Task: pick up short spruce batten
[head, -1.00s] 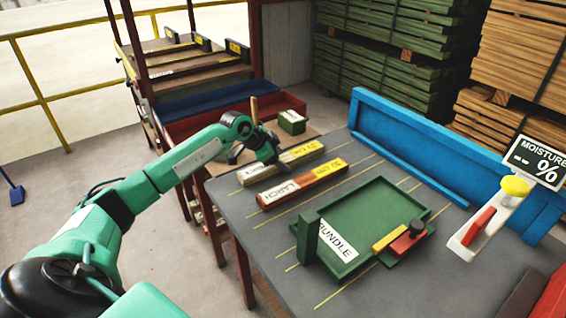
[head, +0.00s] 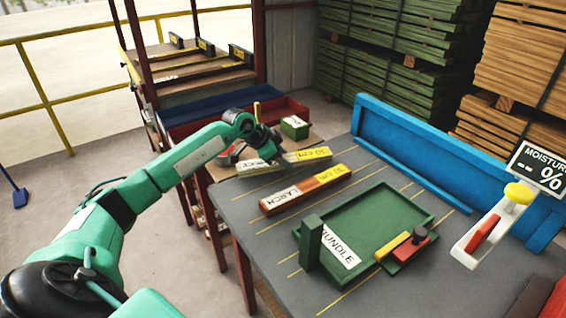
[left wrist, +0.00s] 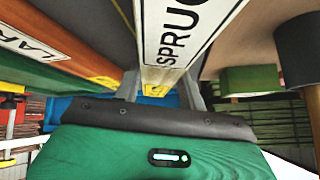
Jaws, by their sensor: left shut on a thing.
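The short spruce batten (head: 307,155) is pale, with a white label and a yellow 30 cm end. It is over the back left edge of the grey table (head: 375,165). My left gripper (head: 273,160) is shut across its middle and hides part of it. In the left wrist view, the batten's SPRUCE label (left wrist: 180,25) shows, with the batten between the two fingers (left wrist: 162,88). The batten seems slightly raised at its label end; the gap beneath is hard to judge. My right gripper is not in view.
A red-brown larch batten (head: 305,191) lies close in front. A green bundle tray (head: 378,215) is further right, beside a moisture meter (head: 490,228). A blue fence (head: 440,155) runs along the back. A small green block (head: 294,127) and red bin (head: 285,107) stand behind.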

